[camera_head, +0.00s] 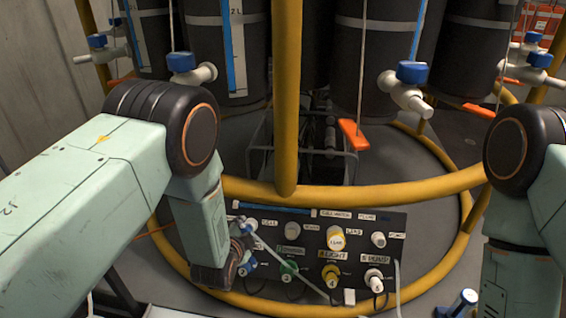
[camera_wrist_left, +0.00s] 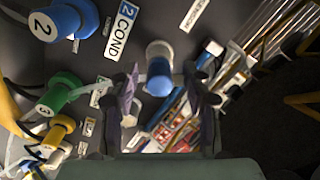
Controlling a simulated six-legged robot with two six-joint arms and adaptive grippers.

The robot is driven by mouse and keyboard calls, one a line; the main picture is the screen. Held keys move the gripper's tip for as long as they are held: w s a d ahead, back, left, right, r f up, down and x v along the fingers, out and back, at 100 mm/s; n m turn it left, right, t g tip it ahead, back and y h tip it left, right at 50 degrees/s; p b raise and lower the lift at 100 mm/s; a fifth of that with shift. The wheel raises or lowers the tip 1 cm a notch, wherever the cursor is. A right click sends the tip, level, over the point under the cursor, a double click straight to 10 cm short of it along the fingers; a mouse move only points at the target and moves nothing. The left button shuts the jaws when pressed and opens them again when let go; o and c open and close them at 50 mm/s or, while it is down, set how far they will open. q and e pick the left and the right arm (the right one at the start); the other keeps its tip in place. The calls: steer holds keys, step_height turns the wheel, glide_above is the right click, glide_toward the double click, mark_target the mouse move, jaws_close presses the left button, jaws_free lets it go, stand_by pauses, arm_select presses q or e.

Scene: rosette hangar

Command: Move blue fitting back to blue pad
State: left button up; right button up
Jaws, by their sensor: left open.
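My left gripper (camera_head: 238,262) is at the left end of the dark panel in the head view, partly hidden by its own arm. In the left wrist view my left gripper (camera_wrist_left: 162,88) is open. A fitting with a white end and blue body (camera_wrist_left: 158,72) shows between its fingers; I cannot tell whether they touch it. A blue fitting marked 2 (camera_wrist_left: 60,20) is at the panel's upper left in that view, beside a label reading 2 COND. Blue also shows beside the gripper in the head view (camera_head: 247,267). I cannot make out a blue pad. My right gripper is out of view.
The panel (camera_head: 310,240) holds green (camera_head: 289,268), yellow (camera_head: 330,276) and white (camera_head: 373,280) fittings with cables. Slim rods and packets (camera_wrist_left: 235,75) crowd the wrist view's right side.

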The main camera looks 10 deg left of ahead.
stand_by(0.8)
arm_select(q)
jaws_close()
stand_by(0.4)
steer(key=shift+s, duration=0.15)
steer(key=shift+p+v, duration=0.9)
steer(key=shift+p, duration=0.05)
steer(key=shift+s+r, duration=0.1)
steer(key=shift+p+v, duration=1.4)
steer(key=shift+v, duration=0.3)
steer(key=shift+s, duration=0.1)
steer(key=shift+r, duration=0.1)
